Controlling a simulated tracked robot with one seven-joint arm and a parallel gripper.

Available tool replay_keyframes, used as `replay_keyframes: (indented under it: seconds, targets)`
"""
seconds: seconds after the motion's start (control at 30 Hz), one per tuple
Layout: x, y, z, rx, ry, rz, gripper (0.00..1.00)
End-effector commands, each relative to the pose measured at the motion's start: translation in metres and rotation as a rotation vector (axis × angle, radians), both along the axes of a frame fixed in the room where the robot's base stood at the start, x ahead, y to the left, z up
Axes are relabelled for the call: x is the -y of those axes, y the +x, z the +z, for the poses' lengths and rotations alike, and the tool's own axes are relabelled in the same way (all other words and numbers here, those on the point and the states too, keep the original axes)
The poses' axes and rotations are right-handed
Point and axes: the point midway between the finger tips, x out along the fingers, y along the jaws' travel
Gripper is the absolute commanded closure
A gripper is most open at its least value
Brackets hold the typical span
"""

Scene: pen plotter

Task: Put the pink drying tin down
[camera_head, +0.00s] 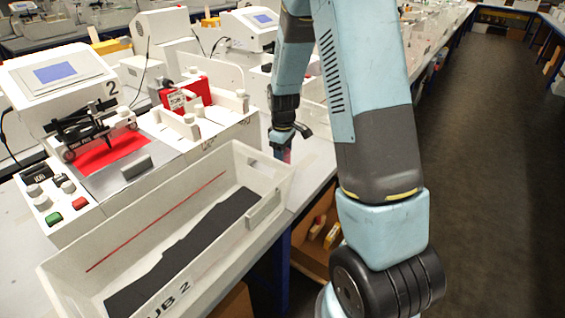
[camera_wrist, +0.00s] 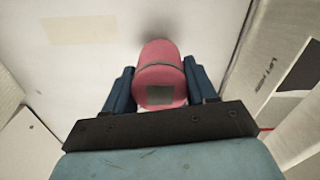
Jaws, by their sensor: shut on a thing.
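The pink drying tin (camera_wrist: 157,55) is between the two dark blue fingers of my gripper (camera_wrist: 158,88) in the wrist view. It has a dark band around it and a grey square on its near end. My gripper is shut on it. A white surface lies beyond the tin, with a soft shadow near its far end. I cannot tell whether the tin touches that surface. In the head view my gripper (camera_head: 283,152) is low over the white bench top, just behind the white tub, and only a sliver of pink shows there.
The white tub (camera_head: 268,208) with a dark sheet inside stands at the bench's front edge. Plotter 2 (camera_head: 110,150) stands left, with a red block (camera_head: 196,90) behind. A pale tape patch (camera_wrist: 80,29) marks the white surface. The aisle floor (camera_head: 480,170) is clear on the right.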

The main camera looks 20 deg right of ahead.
Motion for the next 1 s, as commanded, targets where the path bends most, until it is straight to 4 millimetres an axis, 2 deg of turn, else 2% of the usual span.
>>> replay_keyframes:
  seconds: [0.2, 0.57, 0.6, 0.83, 1.0]
  targets:
    - [0.0, -0.001, -0.027, -0.001, 0.0, 0.0, 0.77]
    - [0.0, 0.0, -0.031, 0.0, 0.0, 0.0, 0.77]
    - [0.0, 0.0, -0.031, 0.0, 0.0, 0.0, 0.4]
    - [0.0, 0.0, -0.03, 0.0, 0.0, 0.001, 0.18]
    - [0.0, 0.0, -0.03, 0.0, 0.0, 0.001, 0.18]
